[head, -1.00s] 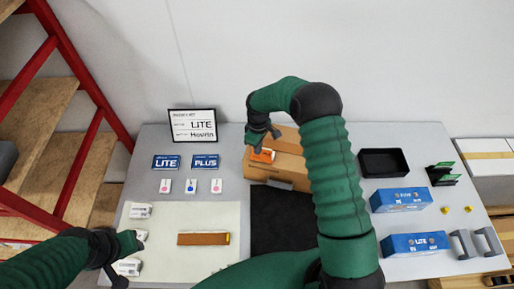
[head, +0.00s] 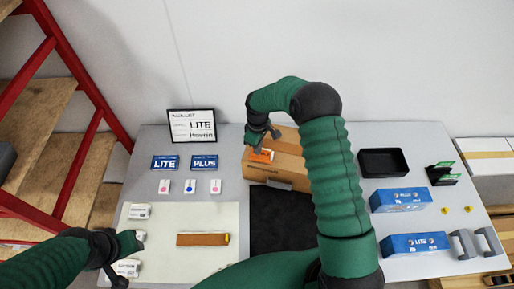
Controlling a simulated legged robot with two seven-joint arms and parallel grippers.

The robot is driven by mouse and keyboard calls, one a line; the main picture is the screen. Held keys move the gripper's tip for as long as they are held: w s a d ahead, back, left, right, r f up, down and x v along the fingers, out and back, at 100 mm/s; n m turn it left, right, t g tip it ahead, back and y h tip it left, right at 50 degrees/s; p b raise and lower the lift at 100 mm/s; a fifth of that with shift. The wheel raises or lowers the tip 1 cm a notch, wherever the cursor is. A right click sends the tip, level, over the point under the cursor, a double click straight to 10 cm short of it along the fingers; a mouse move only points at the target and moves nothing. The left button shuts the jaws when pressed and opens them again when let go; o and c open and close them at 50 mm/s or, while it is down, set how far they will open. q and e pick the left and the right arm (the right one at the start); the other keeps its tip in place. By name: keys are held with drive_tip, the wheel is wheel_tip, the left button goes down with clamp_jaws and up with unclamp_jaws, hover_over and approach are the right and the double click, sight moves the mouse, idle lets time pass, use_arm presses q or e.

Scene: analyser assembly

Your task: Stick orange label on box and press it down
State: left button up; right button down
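A brown cardboard box (head: 288,165) stands near the back middle of the grey table, partly hidden behind my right arm. An orange label (head: 261,156) lies at the left part of the box's top. My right gripper (head: 262,146) is right over the label, at or very near it. I cannot tell whether its fingers are open or shut, or whether they touch the label. My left gripper (head: 128,262) is at the front left, beside small white parts (head: 127,268); its finger state is not clear.
A black mat (head: 282,222) lies before the box. A cream mat (head: 215,215) holds a brown strip (head: 203,239). Blue boxes (head: 401,199) and a black tray (head: 383,162) stand right. A sign (head: 192,126) and blue cards (head: 166,162) are at back left.

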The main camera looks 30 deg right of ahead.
drive_tip(key=shift+a, duration=0.1)
idle(0.5)
drive_tip(key=shift+f+b, duration=0.5)
drive_tip(key=shift+f, duration=0.25)
idle(0.4)
drive_tip(key=shift+r, duration=0.15)
wheel_tip(320, 180, up, 6)
drive_tip(key=p, duration=0.4)
idle(0.4)
drive_tip(key=shift+f, duration=0.2)
